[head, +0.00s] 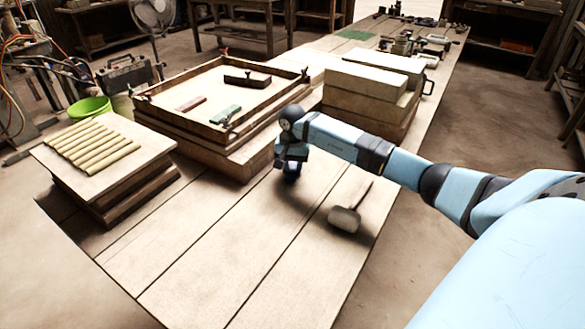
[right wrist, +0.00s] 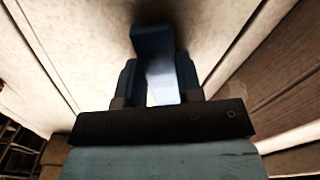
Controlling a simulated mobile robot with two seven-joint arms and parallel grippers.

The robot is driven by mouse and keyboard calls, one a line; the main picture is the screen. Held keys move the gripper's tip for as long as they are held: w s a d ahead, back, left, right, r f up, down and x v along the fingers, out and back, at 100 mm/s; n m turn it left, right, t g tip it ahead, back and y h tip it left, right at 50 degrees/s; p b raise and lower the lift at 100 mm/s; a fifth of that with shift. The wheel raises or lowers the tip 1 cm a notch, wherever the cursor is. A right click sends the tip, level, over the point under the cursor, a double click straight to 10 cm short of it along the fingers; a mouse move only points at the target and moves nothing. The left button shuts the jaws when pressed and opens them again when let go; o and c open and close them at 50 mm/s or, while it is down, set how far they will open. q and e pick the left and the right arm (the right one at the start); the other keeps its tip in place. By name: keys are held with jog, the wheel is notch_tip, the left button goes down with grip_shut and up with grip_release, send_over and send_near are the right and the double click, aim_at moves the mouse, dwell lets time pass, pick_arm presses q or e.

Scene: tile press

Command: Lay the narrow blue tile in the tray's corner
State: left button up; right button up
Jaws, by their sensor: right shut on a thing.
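The tray (head: 175,119) is a wide wooden frame with a pale floor, raised on boards at the back left of the bench in the head view. My right gripper (head: 291,170) is over the bench, to the right of the tray's near right side and outside it. In the right wrist view the right gripper (right wrist: 157,88) is shut on the narrow blue tile (right wrist: 153,45), which sticks out beyond the fingers. In the head view the tile is mostly hidden by the gripper. My left gripper is not in view.
Inside the tray lie a dark red piece (head: 247,79), a green piece (head: 225,114) and a reddish piece (head: 191,104). A mallet (head: 345,219) lies on the bench. Pale blocks (head: 365,95) are stacked at right, yellow strips (head: 92,146) on a board at left.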

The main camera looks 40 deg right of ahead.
jog(key=shift+f, duration=0.15)
jog(key=o, duration=1)
jog(key=shift+c, duration=0.2)
